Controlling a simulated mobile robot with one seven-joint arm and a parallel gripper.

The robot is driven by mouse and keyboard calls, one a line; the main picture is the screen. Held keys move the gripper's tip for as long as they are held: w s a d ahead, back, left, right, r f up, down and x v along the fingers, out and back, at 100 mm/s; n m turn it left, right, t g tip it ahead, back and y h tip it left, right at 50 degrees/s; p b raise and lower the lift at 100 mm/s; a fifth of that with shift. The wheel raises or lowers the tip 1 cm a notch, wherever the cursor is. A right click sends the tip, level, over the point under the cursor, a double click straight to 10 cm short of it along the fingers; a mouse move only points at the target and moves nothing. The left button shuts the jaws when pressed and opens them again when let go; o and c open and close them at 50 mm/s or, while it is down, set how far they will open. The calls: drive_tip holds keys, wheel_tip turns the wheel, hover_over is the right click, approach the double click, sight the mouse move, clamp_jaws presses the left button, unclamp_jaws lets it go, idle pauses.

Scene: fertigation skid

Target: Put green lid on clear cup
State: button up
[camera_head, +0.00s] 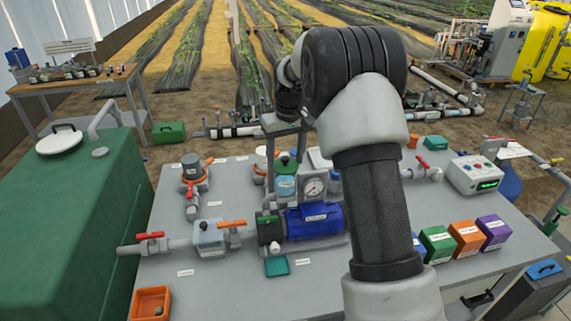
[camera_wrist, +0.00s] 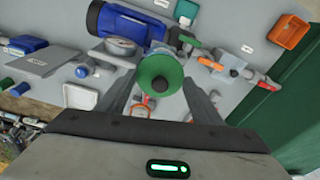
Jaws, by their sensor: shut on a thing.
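The green lid (camera_wrist: 160,85) is a round disc with a dark knob. In the wrist view it sits between the two fingers of my gripper (camera_wrist: 160,90), which is shut on it. In the head view my gripper (camera_head: 285,158) points down behind the pressure gauge, with the green lid (camera_head: 284,160) between its fingers. The clear cup (camera_head: 286,186), with a blue band or content, stands upright directly below the lid. In the wrist view the lid mostly hides the cup. I cannot tell whether lid and cup touch.
A gauge (camera_head: 314,187) and a blue motor (camera_head: 315,220) stand just in front of the cup. A valve with an orange collar (camera_head: 193,176) is to the left. Green, orange and purple boxes (camera_head: 467,237) line the right. A teal tray (camera_head: 277,266) lies in front.

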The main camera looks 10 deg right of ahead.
drive_tip(key=shift+f, duration=1.3)
drive_tip(key=shift+f, duration=0.15)
drive_tip(key=o, duration=1)
